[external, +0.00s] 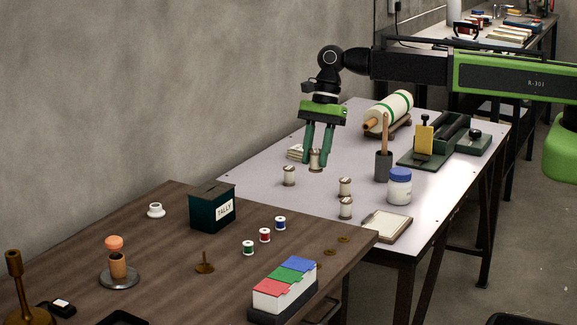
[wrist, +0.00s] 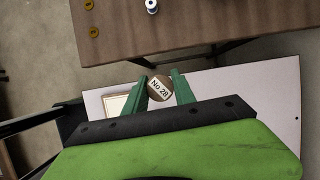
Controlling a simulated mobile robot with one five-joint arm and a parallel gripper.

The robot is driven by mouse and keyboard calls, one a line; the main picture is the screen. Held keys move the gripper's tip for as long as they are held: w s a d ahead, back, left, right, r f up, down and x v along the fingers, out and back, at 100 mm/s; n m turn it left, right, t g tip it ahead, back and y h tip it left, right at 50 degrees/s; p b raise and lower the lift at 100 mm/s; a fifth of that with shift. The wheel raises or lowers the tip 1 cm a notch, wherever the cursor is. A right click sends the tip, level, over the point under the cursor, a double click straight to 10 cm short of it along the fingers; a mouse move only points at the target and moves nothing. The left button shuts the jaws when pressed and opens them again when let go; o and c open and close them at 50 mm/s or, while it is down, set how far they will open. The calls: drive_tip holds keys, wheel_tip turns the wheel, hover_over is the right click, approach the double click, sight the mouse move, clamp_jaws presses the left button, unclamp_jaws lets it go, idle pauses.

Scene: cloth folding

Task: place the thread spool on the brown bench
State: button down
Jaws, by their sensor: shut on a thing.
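The thread spool (external: 315,160), with pale thread and brown wooden ends, is between the green fingers of my gripper (external: 317,164), over the far left part of the pale table. My gripper is shut on it. In the wrist view the spool (wrist: 160,87) shows its round end labelled "No 28", between both fingertips. Whether it touches the table or hangs just above it, I cannot tell. The brown bench (external: 140,250) stands nearer, at the lower left. Its edge also crosses the top of the wrist view (wrist: 205,32).
Several similar spools (external: 289,176) stand on the pale table (external: 265,195). A white jar (external: 399,187) and a notepad (external: 387,226) are at right. The bench holds a tally box (external: 212,208), small coloured spools (external: 265,236), brass discs (external: 330,252) and a card box (external: 284,290).

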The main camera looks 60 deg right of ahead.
drive_tip(key=s+a+r+n+p, duration=0.2)
drive_tip(key=s+a+r, duration=0.1)
drive_tip(key=s+a, duration=0.55)
drive_tip(key=b, duration=0.7)
approach(301, 246)
drive_tip(key=shift+w+a+f+g, duration=0.1)
drive_tip(key=shift+a+f+g, duration=0.1)
drive_tip(key=shift+a, duration=0.15)
drive_tip(key=shift+w+a+f+g, duration=0.1)
drive_tip(key=shift+a+g, duration=0.1)
drive_tip(key=shift+a, duration=0.15)
drive_tip(key=shift+s+a, duration=0.1)
drive_tip(key=shift+a, duration=0.25)
wheel_tip(301, 246, down, 4)
drive_tip(key=b, duration=0.4)
drive_tip(key=shift+f, duration=0.2)
drive_tip(key=shift+d+r, duration=0.1)
drive_tip(key=shift+r, duration=0.15)
drive_tip(key=shift+f, duration=0.15)
drive_tip(key=c, duration=1)
unclamp_jaws()
drive_tip(key=shift+c, duration=0.2)
